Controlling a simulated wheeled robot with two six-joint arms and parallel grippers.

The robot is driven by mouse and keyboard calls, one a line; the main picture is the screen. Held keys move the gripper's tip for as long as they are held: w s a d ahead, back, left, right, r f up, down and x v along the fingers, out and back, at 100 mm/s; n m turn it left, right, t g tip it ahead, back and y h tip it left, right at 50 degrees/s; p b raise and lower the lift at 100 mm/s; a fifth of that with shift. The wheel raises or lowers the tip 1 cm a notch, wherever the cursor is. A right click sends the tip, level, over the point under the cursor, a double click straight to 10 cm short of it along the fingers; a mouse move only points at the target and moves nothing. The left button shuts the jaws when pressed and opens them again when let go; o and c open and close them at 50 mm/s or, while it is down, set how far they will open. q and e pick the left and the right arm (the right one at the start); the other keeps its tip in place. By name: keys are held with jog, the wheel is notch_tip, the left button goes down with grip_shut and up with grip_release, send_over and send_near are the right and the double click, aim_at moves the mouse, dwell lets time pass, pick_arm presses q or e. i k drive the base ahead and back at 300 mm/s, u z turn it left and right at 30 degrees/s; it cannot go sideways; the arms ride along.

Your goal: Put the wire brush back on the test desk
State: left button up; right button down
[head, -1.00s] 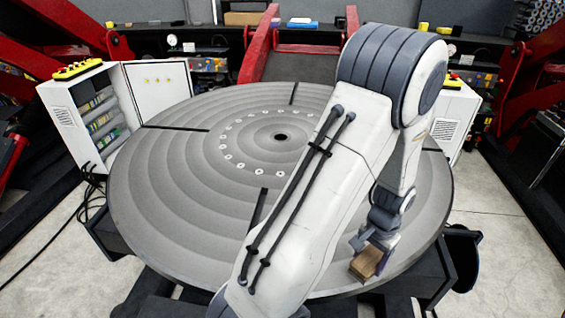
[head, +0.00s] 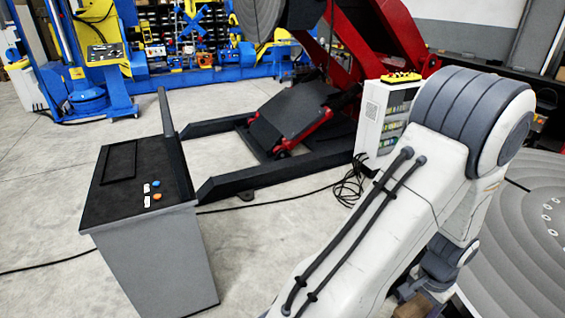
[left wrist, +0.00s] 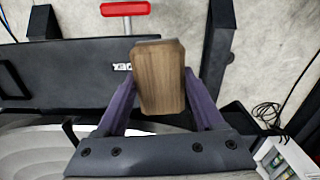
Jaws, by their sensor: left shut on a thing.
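The wire brush (left wrist: 158,75), seen as a wooden block, is held between the two purple fingers of my left gripper (left wrist: 158,92) in the left wrist view. Its bristles cannot be made out. In the head view only a small part of the brush (head: 411,309) shows at the bottom edge, below my arm's wrist, and the fingers are mostly hidden. The test desk (head: 155,262), a grey cabinet with a black sloping top, stands at the left in the head view, well apart from the brush. My right gripper is not in view.
A large round grey turntable (head: 520,270) is at the right, behind my arm. A white control cabinet (head: 370,118) and loose black cables (head: 349,188) lie between desk and turntable. Black base beams (head: 270,178) run behind the desk. The desk top has coloured buttons (head: 155,184) and open floor around it.

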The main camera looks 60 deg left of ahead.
aim_at(114, 202)
jog(key=z, duration=0.2)
jog(key=k, duration=0.2)
jog(key=u, duration=2.05)
jog(key=i, duration=0.9)
jog(key=u, duration=1)
jog(key=i, duration=0.9)
jog(key=u, duration=0.1)
